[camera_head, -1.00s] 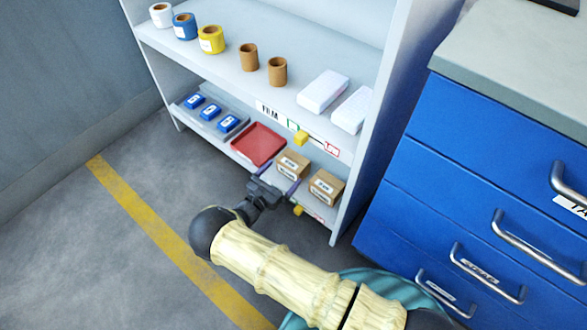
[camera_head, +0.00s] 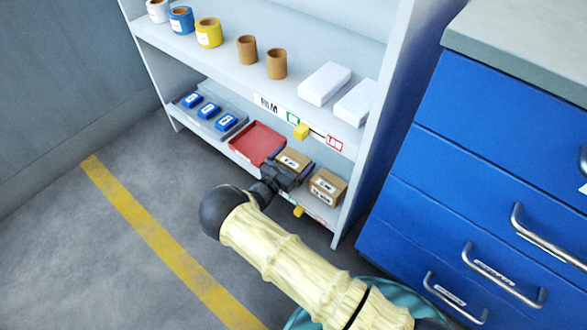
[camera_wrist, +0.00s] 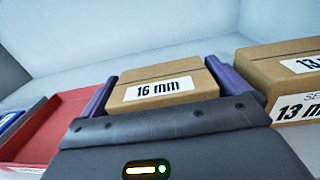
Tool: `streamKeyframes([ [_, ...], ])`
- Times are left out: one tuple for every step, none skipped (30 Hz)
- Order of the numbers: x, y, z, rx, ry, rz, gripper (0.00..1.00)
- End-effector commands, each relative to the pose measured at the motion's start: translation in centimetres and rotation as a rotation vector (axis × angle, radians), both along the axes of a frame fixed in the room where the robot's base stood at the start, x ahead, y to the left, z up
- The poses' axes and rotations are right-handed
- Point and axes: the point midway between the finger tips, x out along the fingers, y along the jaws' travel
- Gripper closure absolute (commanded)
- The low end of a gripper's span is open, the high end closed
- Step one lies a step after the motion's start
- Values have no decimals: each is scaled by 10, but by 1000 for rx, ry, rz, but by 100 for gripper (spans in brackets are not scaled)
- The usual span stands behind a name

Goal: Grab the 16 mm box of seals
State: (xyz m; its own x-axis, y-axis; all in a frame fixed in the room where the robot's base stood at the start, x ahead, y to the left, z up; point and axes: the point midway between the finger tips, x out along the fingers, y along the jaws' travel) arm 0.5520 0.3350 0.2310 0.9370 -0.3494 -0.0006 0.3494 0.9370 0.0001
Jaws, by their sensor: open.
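The brown cardboard box labelled "16 mm" (camera_wrist: 165,73) is on the lower shelf, straight ahead in the wrist view. In the head view the 16 mm box (camera_head: 294,158) is partly hidden behind my gripper (camera_head: 287,172). My gripper also shows in the wrist view (camera_wrist: 161,80). It is open, with one purple finger at the left of the box and one at the right. I cannot tell whether the fingers touch its sides. The lower front of the box is hidden by the gripper body.
A second box labelled "13 mm" (camera_wrist: 292,112) sits close on the right. A red tray (camera_head: 258,141) is close on the left, with blue boxes (camera_head: 208,110) beyond it. The upper shelf (camera_head: 220,62) is above. Blue drawers (camera_head: 440,190) stand to the right.

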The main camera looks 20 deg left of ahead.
Motion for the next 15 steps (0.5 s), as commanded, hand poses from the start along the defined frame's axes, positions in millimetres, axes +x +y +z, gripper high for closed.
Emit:
streamKeyframes([
  [8, -4, -4, 2, -1, -4, 0],
  [11, -5, -4, 2, -1, -3, 0],
  [14, -6, -3, 1, -1, -2, 0],
  [15, -6, -2, 1, -1, -2, 0],
  [17, -7, -1, 0, -1, -2, 0],
  [17, -7, -1, 0, -1, -2, 0],
  [18, -7, 0, 0, -1, -1, 0],
  [18, -7, 0, 0, -1, -1, 0],
  [17, -7, 1, 0, -1, -1, 0],
  [17, -7, 1, 0, -1, -1, 0],
  [17, -7, 1, 0, -1, -1, 0],
  [17, -7, 1, 0, -1, -1, 0],
  [17, -7, 1, 0, -1, -1, 0],
  [17, -7, 1, 0, -1, -1, 0],
  [17, -7, 1, 0, -1, -1, 0],
])
